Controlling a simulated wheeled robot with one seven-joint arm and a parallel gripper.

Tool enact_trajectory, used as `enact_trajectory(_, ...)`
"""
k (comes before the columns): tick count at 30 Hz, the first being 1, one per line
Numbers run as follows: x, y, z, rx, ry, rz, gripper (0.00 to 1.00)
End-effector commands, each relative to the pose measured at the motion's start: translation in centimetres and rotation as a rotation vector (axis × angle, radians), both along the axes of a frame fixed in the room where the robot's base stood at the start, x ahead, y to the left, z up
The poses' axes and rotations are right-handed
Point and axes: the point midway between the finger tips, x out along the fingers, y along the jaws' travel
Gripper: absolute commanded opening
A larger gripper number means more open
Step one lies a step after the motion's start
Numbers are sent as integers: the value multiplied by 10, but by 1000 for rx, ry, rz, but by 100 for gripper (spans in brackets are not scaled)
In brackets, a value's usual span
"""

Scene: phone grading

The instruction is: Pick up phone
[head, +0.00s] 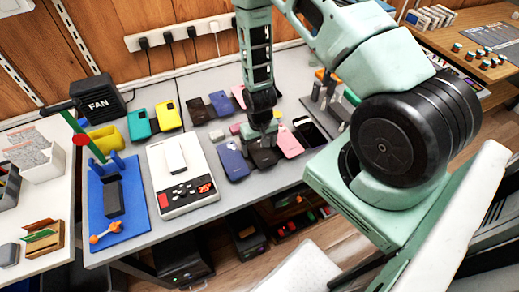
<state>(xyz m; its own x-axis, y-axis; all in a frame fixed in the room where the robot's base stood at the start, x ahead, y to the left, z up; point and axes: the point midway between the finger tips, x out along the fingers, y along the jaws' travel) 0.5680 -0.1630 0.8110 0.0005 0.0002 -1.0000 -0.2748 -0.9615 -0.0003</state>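Several phones or phone cases lie on the grey table in the head view. A blue one (233,162) is left of my gripper (262,142), and a pink one (287,141) is right of it. A black one (263,158) lies below my gripper, partly covered by it. A black-screened phone with a light edge (310,131) is further right. Teal (139,124), yellow (169,115) and dark (198,110) ones are further left and back. My gripper points down among them. Its fingertips are small and dark, so I cannot tell whether they touch anything.
A white scale (186,190) with a red display holds a white block (175,155). A blue mat (130,225) carries a dark block and an orange item. A black fan box (98,98) and a power strip (180,34) are at the back. A tool rack stands right of the phones.

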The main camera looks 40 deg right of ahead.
Motion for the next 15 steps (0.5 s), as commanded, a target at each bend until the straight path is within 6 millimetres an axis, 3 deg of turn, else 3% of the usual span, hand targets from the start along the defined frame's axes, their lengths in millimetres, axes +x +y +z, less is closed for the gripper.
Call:
enact_trajectory(1, 0, 0, 0, 0, 0, 0, 70)
enact_trajectory(4, 0, 0, 0, 0, 0, 0, 42)
enact_trajectory(5, 0, 0, 0, 0, 0, 0, 37)
enact_trajectory(15, 0, 0, 2, 0, 0, 0, 37)
